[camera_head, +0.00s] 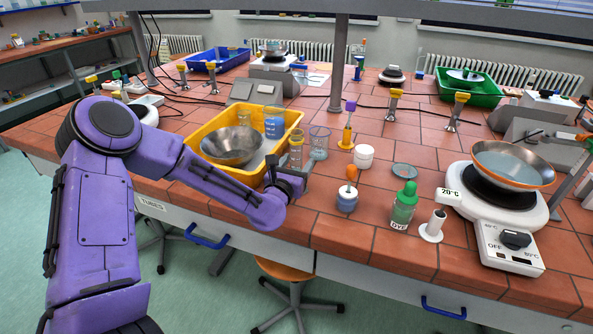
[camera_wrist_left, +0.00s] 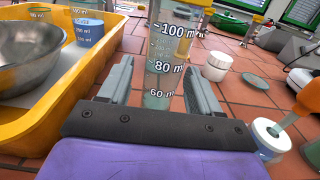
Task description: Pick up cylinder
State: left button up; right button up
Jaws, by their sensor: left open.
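A clear graduated cylinder (camera_wrist_left: 172,42), marked from 60 to 100 ml, stands upright on the bench between the fingers of my left gripper (camera_wrist_left: 158,88) in the left wrist view. The fingers are open on either side of it, and the cylinder's base is hidden behind the gripper body. In the head view the cylinder (camera_head: 296,146) rises just behind my left gripper (camera_head: 299,170), beside the yellow tray. My right gripper is in neither view.
The yellow tray (camera_head: 184,153) holds a metal bowl (camera_head: 232,146) and a blue beaker (camera_head: 274,122). A glass beaker (camera_head: 319,142), white jar (camera_head: 364,156), dropper bottle (camera_head: 347,198) and green bottle (camera_head: 404,206) stand to the right. A hotplate (camera_head: 492,205) carries a pan.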

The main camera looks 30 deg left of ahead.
aim_at(294, 159)
pick_arm(q)
jog(key=c, duration=1.2)
jog(key=shift+o, duration=0.2)
notch_tip(294, 159, up, 3)
jog(key=shift+r, duration=0.1)
jog(key=s+d+r+b, duration=0.2)
jog(key=s+d+r, duration=0.6)
jog(key=d+r, duration=0.2)
jog(key=shift+s+d, duration=0.4)
jog(key=shift+d, duration=0.15)
